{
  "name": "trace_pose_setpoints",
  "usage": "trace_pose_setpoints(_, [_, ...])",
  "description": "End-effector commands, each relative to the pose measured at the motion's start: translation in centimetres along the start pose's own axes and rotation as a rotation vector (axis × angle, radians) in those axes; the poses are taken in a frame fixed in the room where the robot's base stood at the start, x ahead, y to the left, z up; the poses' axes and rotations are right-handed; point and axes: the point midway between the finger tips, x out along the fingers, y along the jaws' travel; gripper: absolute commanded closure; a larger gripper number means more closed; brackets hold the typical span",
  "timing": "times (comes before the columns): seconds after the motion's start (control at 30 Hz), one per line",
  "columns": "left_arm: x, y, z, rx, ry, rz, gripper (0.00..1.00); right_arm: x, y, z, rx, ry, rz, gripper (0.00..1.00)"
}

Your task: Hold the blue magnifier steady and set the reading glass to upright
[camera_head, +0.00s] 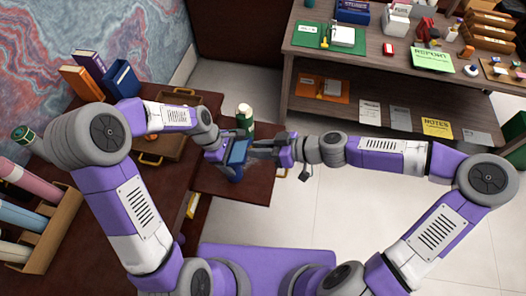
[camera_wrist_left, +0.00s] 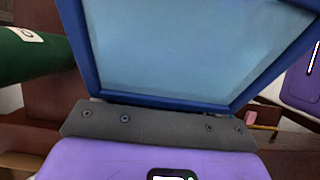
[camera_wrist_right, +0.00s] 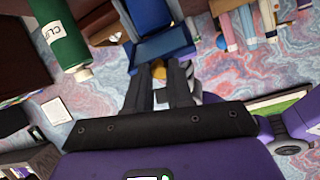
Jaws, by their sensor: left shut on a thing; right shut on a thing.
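The blue magnifier (camera_head: 238,153) is held between my two grippers above the small dark red ledge in the head view. Its blue-framed reading glass (camera_wrist_left: 180,50) fills much of the left wrist view, tilted, and hides my left fingertips. My left gripper (camera_head: 225,148) is shut on the magnifier from the left. My right gripper (camera_head: 256,150) is shut at the magnifier's right side. In the right wrist view its fingers (camera_wrist_right: 160,82) meet at the lower edge of the blue frame (camera_wrist_right: 162,44), by a small yellow part. The exact grip points are partly hidden.
A green bottle (camera_head: 244,116) stands just behind the magnifier, close to both grippers. A brown case (camera_head: 165,140) and upright books (camera_head: 82,82) lie left. A shelf desk (camera_head: 400,60) with papers stands at the back right. Open floor (camera_head: 350,215) lies at the right front.

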Motion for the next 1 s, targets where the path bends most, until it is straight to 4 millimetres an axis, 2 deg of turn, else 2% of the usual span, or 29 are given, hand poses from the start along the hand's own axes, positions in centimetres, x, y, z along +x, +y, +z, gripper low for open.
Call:
trace_pose_setpoints(0.4, [0.0, 0.1, 0.2, 0.005, -0.002, 0.001, 0.78, 0.6, -0.6, -1.6, -0.01, -0.19, 0.046, 1.0])
trace_pose_setpoints(1.0, [0.0, 0.0, 0.3, 0.005, -0.003, 0.0, 0.78, 0.6, -0.7, -2.3, -0.008, -0.228, 0.06, 1.0])
